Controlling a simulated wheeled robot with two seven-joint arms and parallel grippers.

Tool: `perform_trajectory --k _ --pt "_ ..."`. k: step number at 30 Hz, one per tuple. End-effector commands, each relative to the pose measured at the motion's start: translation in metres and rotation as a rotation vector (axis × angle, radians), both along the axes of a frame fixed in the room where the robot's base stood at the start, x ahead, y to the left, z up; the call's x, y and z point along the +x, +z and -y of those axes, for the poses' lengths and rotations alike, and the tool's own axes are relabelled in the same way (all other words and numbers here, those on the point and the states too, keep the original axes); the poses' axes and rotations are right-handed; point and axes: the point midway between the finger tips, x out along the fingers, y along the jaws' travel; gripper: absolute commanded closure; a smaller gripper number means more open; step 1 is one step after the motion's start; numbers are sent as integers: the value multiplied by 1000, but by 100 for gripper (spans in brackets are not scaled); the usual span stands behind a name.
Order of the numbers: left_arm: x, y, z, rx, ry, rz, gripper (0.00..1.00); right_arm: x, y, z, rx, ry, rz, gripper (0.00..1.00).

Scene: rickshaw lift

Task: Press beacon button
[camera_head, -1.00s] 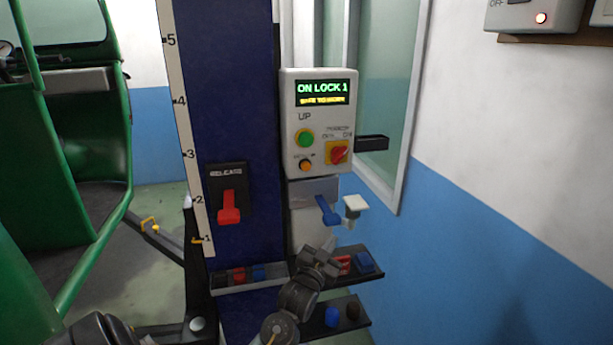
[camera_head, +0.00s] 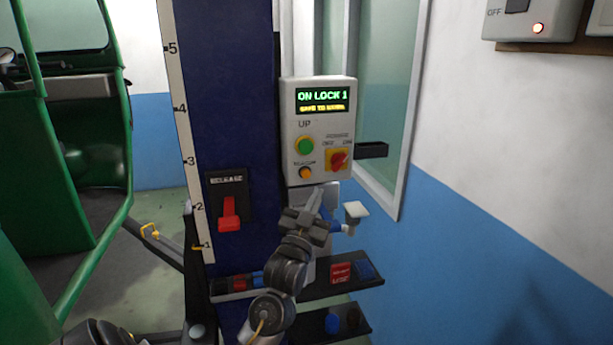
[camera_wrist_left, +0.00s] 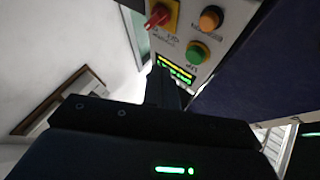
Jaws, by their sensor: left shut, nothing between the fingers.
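The beacon button (camera_head: 305,173) is a small orange button low on the left of the grey control box (camera_head: 290,125). It also shows in the left wrist view (camera_wrist_left: 210,18). My left gripper (camera_head: 316,196) is shut and empty, just below the box and a little right of the button. A gap seems to remain between fingertips and button. In the left wrist view the dark fingers (camera_wrist_left: 163,88) point toward the box. My right gripper is not in view.
A green button (camera_head: 305,146) sits above the orange one, and a red rotary knob (camera_head: 338,160) on yellow sits to its right. The display (camera_head: 322,100) reads ON LOCK 1. A red release lever (camera_head: 229,215) is on the blue column (camera_head: 225,110). Shelves (camera_head: 345,285) hold small items below.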

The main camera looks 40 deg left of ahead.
Motion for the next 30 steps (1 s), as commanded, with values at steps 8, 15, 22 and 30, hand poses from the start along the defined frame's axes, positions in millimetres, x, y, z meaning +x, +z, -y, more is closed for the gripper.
perform_trajectory --k 8,15,22,30 --pt "19 -2 -28 2 2 0 100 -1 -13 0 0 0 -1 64" --pt "37 -1 -53 0 2 -1 100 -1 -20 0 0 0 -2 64" --pt "46 0 -66 -1 1 -1 100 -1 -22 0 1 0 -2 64" --pt "47 0 -69 -2 1 0 100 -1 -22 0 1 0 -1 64"
